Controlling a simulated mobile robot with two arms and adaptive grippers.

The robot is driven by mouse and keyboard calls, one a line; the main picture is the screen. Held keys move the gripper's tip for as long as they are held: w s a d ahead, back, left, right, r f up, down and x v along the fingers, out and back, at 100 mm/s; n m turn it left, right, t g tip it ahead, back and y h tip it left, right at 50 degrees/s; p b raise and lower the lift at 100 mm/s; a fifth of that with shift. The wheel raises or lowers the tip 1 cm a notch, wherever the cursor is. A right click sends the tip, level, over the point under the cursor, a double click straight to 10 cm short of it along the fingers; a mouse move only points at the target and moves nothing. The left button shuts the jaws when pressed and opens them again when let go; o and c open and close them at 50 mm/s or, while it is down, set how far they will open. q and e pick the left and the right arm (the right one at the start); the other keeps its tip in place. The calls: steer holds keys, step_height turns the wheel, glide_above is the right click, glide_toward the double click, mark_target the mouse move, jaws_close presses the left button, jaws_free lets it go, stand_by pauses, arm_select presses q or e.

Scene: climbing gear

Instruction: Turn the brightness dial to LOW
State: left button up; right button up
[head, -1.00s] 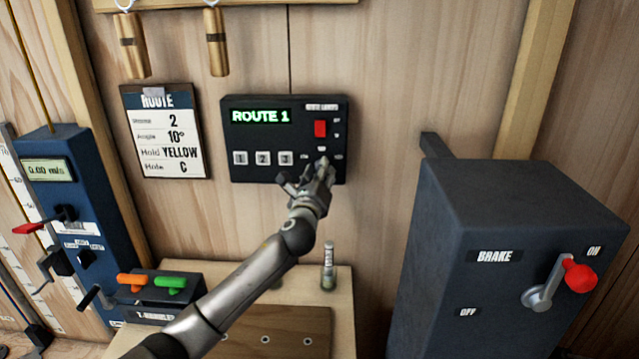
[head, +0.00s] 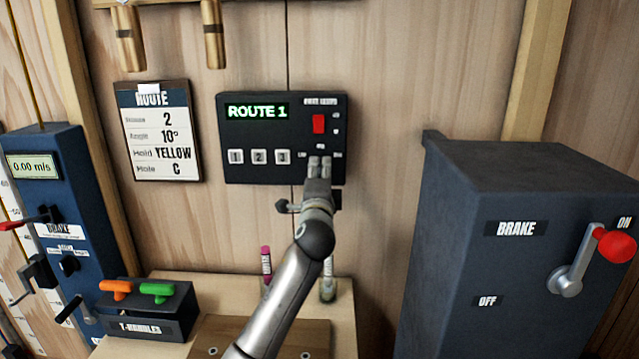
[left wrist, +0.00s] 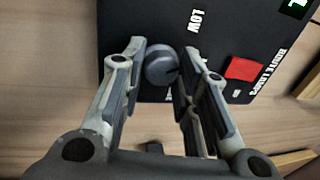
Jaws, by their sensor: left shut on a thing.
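The black control panel (head: 225,135) is on the wooden wall, with a green ROUTE 1 display. The brightness dial (left wrist: 161,68) is a round grey knob on the panel's lower right. My left gripper (head: 319,165) hides it in the head view. In the left wrist view my left gripper (left wrist: 163,52) has one finger on each side of the dial and is shut on it. The LOW label (left wrist: 195,21) is beside the dial; in the head view it is left of the fingertips. Which way the dial points is not clear.
A red switch (head: 319,124) is just above the gripper, and three white numbered buttons (head: 260,157) are to its left. A dark brake box (head: 500,210) with a red-knobbed lever stands at right. Below are a pink tube (head: 266,262) and orange and green T-handles (head: 157,291).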

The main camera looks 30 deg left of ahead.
arm_select(q)
steer(key=shift+w+d+f+n+g+y+b, duration=0.1)
steer(key=shift+n+g+y+b, duration=0.3)
steer(key=shift+n+b, duration=1.1)
steer(key=shift+d+n+g+y+b, duration=0.1)
steer(key=shift+n+g+y+b, duration=0.35)
steer(key=shift+n, duration=1.95)
steer(key=o, duration=1)
steer(key=shift+o, duration=0.2)
steer(key=v, duration=1.2)
